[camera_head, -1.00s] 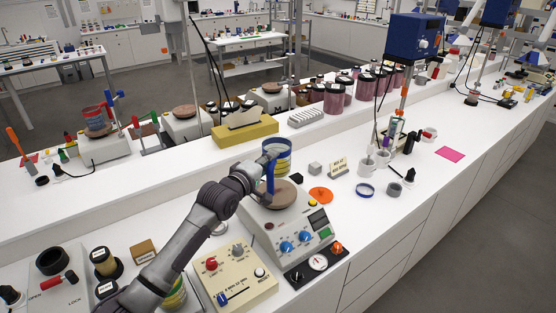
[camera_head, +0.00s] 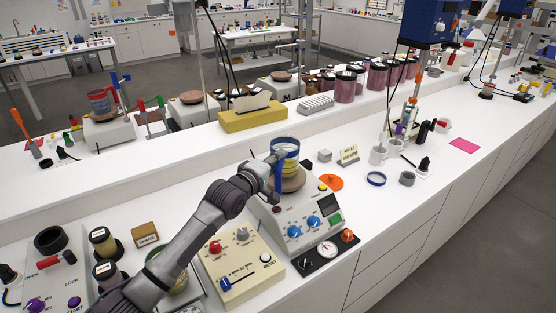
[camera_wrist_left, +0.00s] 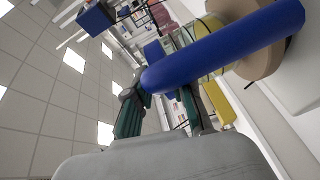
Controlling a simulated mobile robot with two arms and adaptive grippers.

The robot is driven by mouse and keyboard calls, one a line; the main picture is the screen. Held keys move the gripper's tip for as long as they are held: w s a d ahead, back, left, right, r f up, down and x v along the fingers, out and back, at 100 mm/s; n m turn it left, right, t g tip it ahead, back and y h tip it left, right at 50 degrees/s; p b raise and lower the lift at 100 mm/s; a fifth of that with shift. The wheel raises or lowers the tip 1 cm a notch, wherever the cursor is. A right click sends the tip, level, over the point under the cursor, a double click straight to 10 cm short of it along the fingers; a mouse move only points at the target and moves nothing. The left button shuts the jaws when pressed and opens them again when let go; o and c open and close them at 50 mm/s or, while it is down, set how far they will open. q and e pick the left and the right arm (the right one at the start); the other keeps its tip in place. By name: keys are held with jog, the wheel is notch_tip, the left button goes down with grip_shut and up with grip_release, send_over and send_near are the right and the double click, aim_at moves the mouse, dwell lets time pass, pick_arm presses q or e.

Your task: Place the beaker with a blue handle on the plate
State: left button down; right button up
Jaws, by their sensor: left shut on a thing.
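The beaker (camera_head: 291,168), clear with a blue rim and banded yellow-green contents, stands upright over the brown round plate (camera_head: 294,187) on top of a white hotplate device. Its base appears at or just above the plate; I cannot tell whether it touches. My left gripper (camera_head: 270,160) is shut on the beaker's blue handle (camera_head: 278,179), coming from the left. In the left wrist view the blue handle (camera_wrist_left: 220,45) lies large across the fingers (camera_wrist_left: 165,105), with the tan plate (camera_wrist_left: 268,62) behind it. My right gripper is not in view.
A cream control box (camera_head: 240,265) stands in front left of the hotplate. An orange disc (camera_head: 331,182), a grey cube (camera_head: 324,155) and a small sign (camera_head: 348,154) lie to the right. A yellow block (camera_head: 252,118) sits behind on the raised shelf.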

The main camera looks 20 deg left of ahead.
pick_arm(q)
jog(key=shift+f+b, duration=0.3)
jog(key=shift+f, duration=0.1)
dwell(0.3)
jog(key=c, duration=0.9)
grip_release()
jog(key=shift+c, duration=0.2)
jog(key=shift+f, duration=0.15)
jog(key=shift+s, duration=0.15)
jog(key=v, duration=1.2)
